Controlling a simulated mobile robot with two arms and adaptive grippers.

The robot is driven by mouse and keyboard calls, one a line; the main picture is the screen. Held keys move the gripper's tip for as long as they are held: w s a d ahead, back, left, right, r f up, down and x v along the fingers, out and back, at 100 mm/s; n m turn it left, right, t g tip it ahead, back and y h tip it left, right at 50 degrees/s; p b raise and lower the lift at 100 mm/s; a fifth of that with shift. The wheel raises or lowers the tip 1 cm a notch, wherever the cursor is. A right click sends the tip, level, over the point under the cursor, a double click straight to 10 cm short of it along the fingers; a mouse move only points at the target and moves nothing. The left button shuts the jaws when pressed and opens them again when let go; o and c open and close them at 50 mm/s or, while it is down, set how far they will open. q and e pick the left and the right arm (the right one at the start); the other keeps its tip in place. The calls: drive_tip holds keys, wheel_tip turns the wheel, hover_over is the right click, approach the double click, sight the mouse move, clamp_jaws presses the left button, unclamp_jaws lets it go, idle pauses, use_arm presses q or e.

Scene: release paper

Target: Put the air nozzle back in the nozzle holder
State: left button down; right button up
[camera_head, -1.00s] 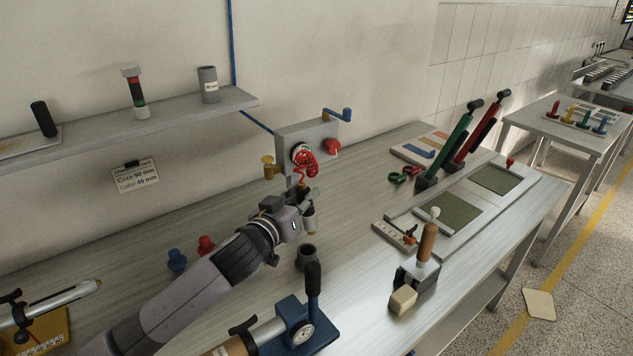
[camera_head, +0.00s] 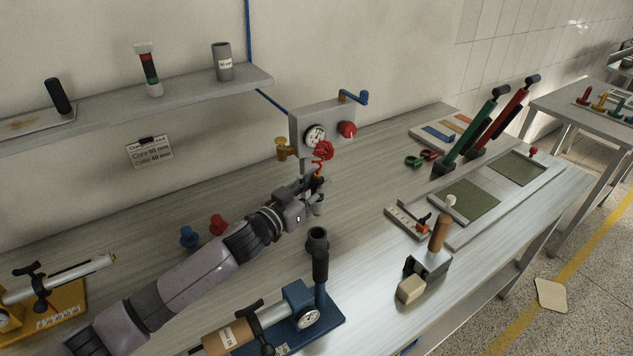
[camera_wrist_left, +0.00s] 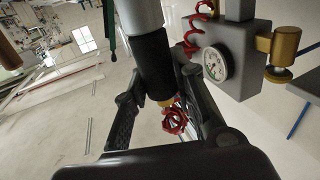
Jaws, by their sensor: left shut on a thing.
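The air nozzle (camera_head: 318,199) is held roughly upright in my left gripper (camera_head: 311,190), above the bench. In the left wrist view the nozzle (camera_wrist_left: 155,65) shows a black sleeve, a grey barrel and a brass end between the fingers of my left gripper (camera_wrist_left: 165,105). A red coiled hose (camera_head: 323,151) runs near the nozzle and the regulator. My right gripper is not seen.
The grey regulator box (camera_head: 328,117) with gauge and brass knob is behind the gripper. Blue (camera_head: 189,237) and red (camera_head: 217,225) knobs are left. A wooden-handled tool (camera_head: 438,238) stands right.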

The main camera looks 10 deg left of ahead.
sight(313, 212)
use_arm(q)
drive_tip(key=shift+f+b, duration=0.55)
drive_tip(key=shift+f, duration=0.2)
wheel_tip(313, 212, down, 4)
drive_tip(key=b, duration=0.3)
drive_tip(key=shift+f, duration=0.1)
drive_tip(key=shift+p, duration=0.7)
idle(0.9)
drive_tip(key=shift+f+b, duration=0.75)
drive_tip(key=shift+f, duration=0.3)
